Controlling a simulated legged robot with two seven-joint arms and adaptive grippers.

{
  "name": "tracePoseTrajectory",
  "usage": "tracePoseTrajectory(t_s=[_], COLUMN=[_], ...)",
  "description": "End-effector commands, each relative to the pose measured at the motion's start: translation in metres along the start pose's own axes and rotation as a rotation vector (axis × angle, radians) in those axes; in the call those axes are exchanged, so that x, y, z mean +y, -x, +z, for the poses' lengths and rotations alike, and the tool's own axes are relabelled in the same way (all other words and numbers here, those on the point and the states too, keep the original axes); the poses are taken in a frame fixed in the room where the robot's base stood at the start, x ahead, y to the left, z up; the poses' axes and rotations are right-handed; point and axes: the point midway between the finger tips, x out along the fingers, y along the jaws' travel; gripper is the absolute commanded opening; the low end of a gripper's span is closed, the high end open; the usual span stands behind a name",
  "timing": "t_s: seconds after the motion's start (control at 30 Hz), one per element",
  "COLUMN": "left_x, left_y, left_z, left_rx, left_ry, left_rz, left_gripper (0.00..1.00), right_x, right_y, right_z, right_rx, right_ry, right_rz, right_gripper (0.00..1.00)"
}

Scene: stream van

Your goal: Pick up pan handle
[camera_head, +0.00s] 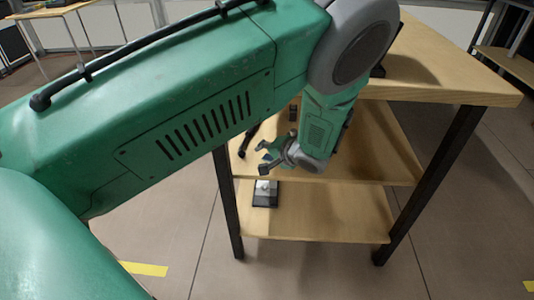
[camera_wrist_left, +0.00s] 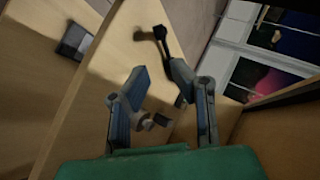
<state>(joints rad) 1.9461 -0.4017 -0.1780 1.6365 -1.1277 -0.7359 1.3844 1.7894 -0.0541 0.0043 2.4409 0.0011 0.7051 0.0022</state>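My left gripper (camera_head: 263,157) reaches in over the middle shelf of the wooden rack. In the left wrist view its two blue-grey fingers (camera_wrist_left: 158,72) stand apart with a gap between them, so it is open and empty. A thin black piece (camera_head: 248,138), possibly the pan handle, lies near the shelf's left edge, close beside the fingers. In the left wrist view a black piece with a brown end (camera_wrist_left: 161,42) lies just beyond the fingertips, apparently on that shelf. I cannot make out a pan body. My right gripper is not in view.
The rack's middle shelf (camera_head: 385,150) is framed by black legs. The wooden top (camera_head: 450,75) overhangs it on the right. A small dark box (camera_head: 265,193) sits on the lower shelf (camera_head: 330,215). Open floor surrounds the rack.

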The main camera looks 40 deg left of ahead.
Motion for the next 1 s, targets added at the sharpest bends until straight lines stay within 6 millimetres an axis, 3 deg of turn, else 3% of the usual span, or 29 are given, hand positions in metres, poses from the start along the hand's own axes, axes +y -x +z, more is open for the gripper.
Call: tracePoseTrajectory(t_s=[0.3, 0.6, 0.8, 1.0], left_x=[0.003, 0.002, 0.001, 0.000], left_y=[-0.063, -0.111, -0.126, -0.129], left_z=[0.003, 0.002, 0.002, 0.001], left_rx=[-0.006, -0.004, -0.002, -0.002], left_ry=[0.002, 0.001, 0.001, -0.001], left_rz=[0.004, 0.000, 0.001, 0.001], left_gripper=[0.20, 0.20, 0.20, 0.20], right_x=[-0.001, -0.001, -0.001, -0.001], right_y=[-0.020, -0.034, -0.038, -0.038], right_z=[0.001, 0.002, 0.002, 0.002], right_rx=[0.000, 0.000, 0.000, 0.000], right_ry=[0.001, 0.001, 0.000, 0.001], right_rz=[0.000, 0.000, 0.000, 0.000], right_gripper=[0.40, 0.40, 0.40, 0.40])
